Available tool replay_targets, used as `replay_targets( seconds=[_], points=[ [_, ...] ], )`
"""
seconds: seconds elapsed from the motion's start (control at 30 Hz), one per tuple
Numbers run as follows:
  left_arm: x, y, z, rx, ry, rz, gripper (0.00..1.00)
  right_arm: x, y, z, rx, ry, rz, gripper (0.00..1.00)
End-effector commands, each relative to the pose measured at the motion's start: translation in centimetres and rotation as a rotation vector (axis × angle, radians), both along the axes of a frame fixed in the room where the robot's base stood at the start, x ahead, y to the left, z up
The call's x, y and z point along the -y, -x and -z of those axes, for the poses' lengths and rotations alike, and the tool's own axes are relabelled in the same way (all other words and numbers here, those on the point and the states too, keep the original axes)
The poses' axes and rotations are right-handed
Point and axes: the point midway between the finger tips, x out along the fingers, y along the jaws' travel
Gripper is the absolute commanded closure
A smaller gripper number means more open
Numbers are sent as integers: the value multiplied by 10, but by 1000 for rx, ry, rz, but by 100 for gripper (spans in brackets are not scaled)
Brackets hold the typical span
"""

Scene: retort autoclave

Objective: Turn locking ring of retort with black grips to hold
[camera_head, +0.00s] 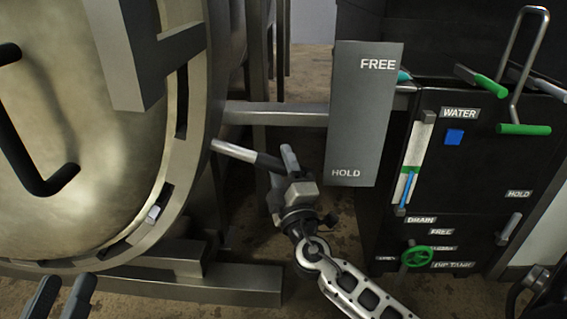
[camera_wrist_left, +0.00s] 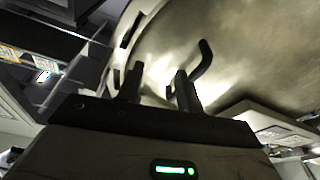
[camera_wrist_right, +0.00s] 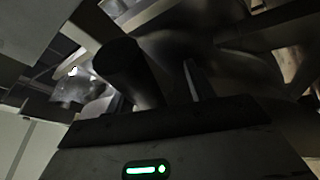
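The round retort door (camera_head: 95,110) fills the left of the head view, with its metal locking ring (camera_head: 178,185) around it. Black bent grips (camera_head: 45,185) stand on the door. A light rod (camera_head: 232,151) with a black grip (camera_head: 267,163) sticks out right of the ring, below the level of HOLD's upper plate. My right gripper (camera_head: 285,170) is at this grip; in the right wrist view the dark round grip (camera_wrist_right: 128,70) covers one finger, with a gap to the other. My left gripper (camera_head: 62,298) is open and empty low at left; a black bent grip (camera_wrist_left: 204,58) shows beyond its fingers.
A grey plate (camera_head: 362,115) marked FREE at the top and HOLD at the bottom stands right of the ring on a horizontal bar (camera_head: 275,114). A black control panel (camera_head: 470,175) with green-handled levers is at right. Metal base beams (camera_head: 190,285) run below the door.

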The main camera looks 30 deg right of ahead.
Motion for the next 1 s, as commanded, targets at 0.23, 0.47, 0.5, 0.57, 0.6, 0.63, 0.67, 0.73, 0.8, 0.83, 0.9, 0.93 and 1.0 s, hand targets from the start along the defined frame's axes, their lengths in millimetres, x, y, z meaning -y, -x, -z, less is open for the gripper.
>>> replay_targets(
  seconds=[0.23, 0.47, 0.5, 0.57, 0.6, 0.63, 0.67, 0.73, 0.8, 0.83, 0.9, 0.93, 1.0],
  points=[
    [0, 0, 0, 0, -1, -1, 64, -2, 2, 4, -8, 3, -5, 51],
    [-1, -1, 0, 25, -8, -11, 64, -10, 28, 14, -11, 3, -4, 51],
    [-1, -1, -1, 38, -12, -14, 64, -12, 35, 17, -10, 3, -4, 51],
    [-2, -1, -4, 64, -17, -17, 64, -15, 44, 19, -10, 2, -4, 51],
    [-2, -1, -6, 81, -20, -17, 64, -17, 50, 21, -11, 2, -5, 51],
    [-2, -2, -8, 93, -25, -16, 64, -18, 53, 22, -9, 1, -5, 51],
    [-2, -2, -10, 106, -29, -15, 64, -19, 57, 23, -9, 1, -5, 51],
    [-1, -2, -14, 130, -34, -16, 64, -21, 63, 25, -7, 2, -3, 51],
    [-1, -2, -16, 144, -36, -16, 64, -22, 67, 25, -5, 2, -3, 51],
    [-1, -2, -17, 148, -36, -15, 64, -22, 68, 24, -4, 2, -3, 51],
    [0, -2, -18, 154, -37, -15, 64, -22, 69, 24, -2, 3, -3, 51],
    [0, -2, -19, 155, -36, -14, 64, -22, 69, 23, -1, 3, -2, 51],
    [0, -2, -19, 155, -36, -14, 64, -22, 69, 23, -1, 3, -2, 51]
  ],
)
